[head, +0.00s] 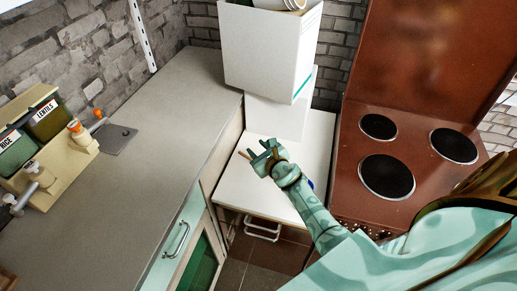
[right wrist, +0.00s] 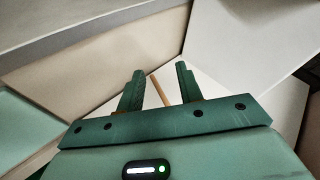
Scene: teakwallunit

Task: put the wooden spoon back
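A thin brown wooden stick (head: 243,154), which looks like part of the wooden spoon, shows at the tips of my right gripper (head: 262,157) in the head view. The gripper is over the white low surface (head: 300,190). In the right wrist view, the stick (right wrist: 158,91) lies in the gap between the two spread fingers of my right gripper (right wrist: 159,80), with space on both sides. The spoon's other end is hidden, and I cannot tell its height above the surface. My left gripper is not in view.
A tall white box (head: 268,48) with dishes on top stands behind. A brown stove (head: 416,150) with black burners is at right. A cabinet handle (head: 177,240) sticks out below the counter.

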